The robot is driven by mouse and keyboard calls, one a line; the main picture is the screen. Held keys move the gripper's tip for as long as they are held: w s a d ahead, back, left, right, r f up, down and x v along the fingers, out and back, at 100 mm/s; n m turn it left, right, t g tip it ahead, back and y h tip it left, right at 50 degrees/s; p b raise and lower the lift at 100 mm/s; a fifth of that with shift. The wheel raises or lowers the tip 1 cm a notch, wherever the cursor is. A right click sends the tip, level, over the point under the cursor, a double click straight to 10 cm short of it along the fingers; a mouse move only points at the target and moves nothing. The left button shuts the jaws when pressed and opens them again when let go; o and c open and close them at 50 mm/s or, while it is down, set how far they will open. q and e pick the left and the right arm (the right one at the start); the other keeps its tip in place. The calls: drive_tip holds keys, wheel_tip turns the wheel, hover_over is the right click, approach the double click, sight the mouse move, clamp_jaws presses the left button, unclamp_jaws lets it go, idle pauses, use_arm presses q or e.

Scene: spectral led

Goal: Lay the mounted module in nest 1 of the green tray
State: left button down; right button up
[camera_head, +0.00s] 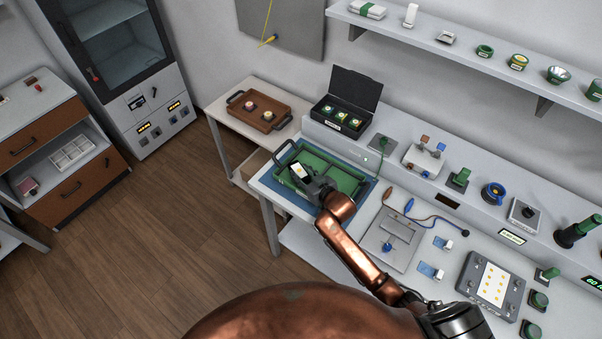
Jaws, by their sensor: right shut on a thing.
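The green tray (343,178) lies on a blue mat (268,183) at the left end of the workbench. My right gripper (301,172) reaches over the left part of the tray, shut on the module (297,170), which shows as a small pale piece with a yellow spot between the fingers. The gripper and arm hide part of the tray's left compartment and its near side. I cannot tell whether the module touches the tray floor. My left gripper is not in view.
A black open case (345,113) stands behind the tray, and a brown tray (258,111) sits on the side table to the left. A grey fixture plate (391,240) with cables lies right of the tray. A panel with yellow squares (490,281) is farther right.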

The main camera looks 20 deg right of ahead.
drive_tip(key=o, duration=1.3)
drive_tip(key=shift+f, duration=0.1)
drive_tip(key=shift+r, duration=0.2)
drive_tip(key=p+v, duration=0.1)
drive_tip(key=v, duration=1.1)
